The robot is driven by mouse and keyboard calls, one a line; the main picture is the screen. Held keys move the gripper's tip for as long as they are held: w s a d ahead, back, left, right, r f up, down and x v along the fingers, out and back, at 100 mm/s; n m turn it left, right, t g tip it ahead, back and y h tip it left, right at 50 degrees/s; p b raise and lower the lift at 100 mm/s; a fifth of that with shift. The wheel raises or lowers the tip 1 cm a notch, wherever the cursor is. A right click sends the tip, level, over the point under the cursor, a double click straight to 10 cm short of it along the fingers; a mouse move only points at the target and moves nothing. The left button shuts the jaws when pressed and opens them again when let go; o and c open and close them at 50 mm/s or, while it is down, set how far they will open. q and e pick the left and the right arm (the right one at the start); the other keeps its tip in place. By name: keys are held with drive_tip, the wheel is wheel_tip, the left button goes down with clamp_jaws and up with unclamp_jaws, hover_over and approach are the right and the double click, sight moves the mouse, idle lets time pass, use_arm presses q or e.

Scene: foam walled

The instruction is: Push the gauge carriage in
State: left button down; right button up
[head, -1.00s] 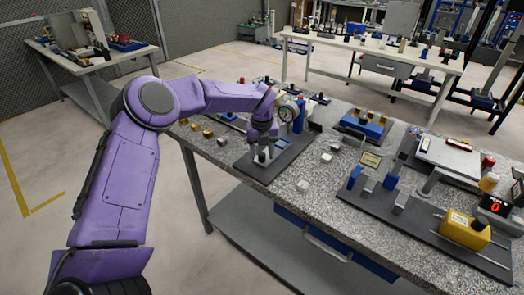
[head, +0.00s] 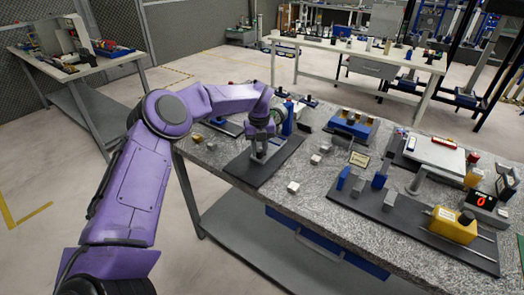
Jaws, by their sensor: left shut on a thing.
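My left gripper (head: 260,149) is low over a dark base plate (head: 283,160), shut on a small grey metal part (head: 260,156). A round dial gauge, partly hidden behind my wrist, and a blue upright (head: 288,120) stand just beyond it. Whether the gripped part belongs to the gauge carriage I cannot tell. A yellow block (head: 446,225) with a black knob sits on metal rods on a second dark plate at right, apart from my gripper. My right gripper is out of view.
The speckled worktop (head: 310,208) also holds loose small blocks, a blue rack (head: 353,130), a red-digit display (head: 481,201), and blue and grey posts. The top in front of the gauge plate is mostly clear. Other benches stand behind.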

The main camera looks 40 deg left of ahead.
use_arm(q)
drive_tip(key=c, duration=0.9)
unclamp_jaws()
drive_tip(key=shift+w+r, duration=0.15)
drive_tip(key=shift+w, duration=0.05)
wheel_tip(320, 180, up, 10)
drive_tip(key=b, duration=0.1)
drive_tip(key=shift+r, duration=0.15)
